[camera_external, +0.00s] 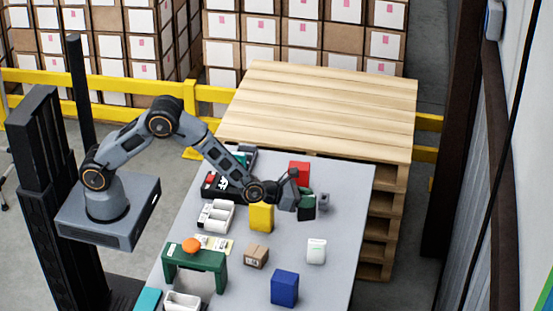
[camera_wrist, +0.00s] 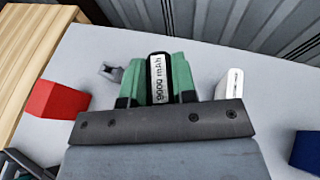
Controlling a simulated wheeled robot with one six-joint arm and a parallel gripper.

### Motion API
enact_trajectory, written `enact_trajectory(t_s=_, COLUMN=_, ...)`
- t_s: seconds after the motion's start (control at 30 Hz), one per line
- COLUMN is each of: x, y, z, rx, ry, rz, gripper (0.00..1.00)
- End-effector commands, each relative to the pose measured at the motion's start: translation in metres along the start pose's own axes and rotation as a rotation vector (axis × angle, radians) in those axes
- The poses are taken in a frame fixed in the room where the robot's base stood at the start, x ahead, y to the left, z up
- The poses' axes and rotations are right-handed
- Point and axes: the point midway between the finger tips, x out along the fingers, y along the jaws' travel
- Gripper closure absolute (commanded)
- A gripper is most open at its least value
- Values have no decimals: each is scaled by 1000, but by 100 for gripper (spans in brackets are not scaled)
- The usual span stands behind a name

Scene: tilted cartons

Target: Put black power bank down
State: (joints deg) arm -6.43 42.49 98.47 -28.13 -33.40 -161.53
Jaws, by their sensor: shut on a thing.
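The black power bank (camera_wrist: 158,82), with a white label reading "9000 mAh", is upright between the two green fingers of my gripper (camera_wrist: 160,70) in the wrist view. The fingers are shut on its sides. In the external view my gripper (camera_external: 305,203) is over the far right part of the grey table (camera_external: 348,190).
A red box (camera_external: 299,171) stands behind my gripper and a small grey object (camera_external: 323,202) is close beside it. A yellow box (camera_external: 261,217), white device (camera_external: 316,250), brown carton (camera_external: 256,256) and blue box (camera_external: 284,288) stand nearer. Free table lies around the white device.

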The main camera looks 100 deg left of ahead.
Motion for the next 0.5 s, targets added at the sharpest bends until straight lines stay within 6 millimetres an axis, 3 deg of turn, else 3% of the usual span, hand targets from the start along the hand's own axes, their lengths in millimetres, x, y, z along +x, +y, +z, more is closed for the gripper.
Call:
enact_trajectory(t_s=0.2, x=39, y=-7, z=-21, rx=0, ry=1, rz=1, gripper=100)
enact_trajectory(t_s=0.5, x=61, y=-10, z=-34, rx=0, ry=-2, rz=1, gripper=100)
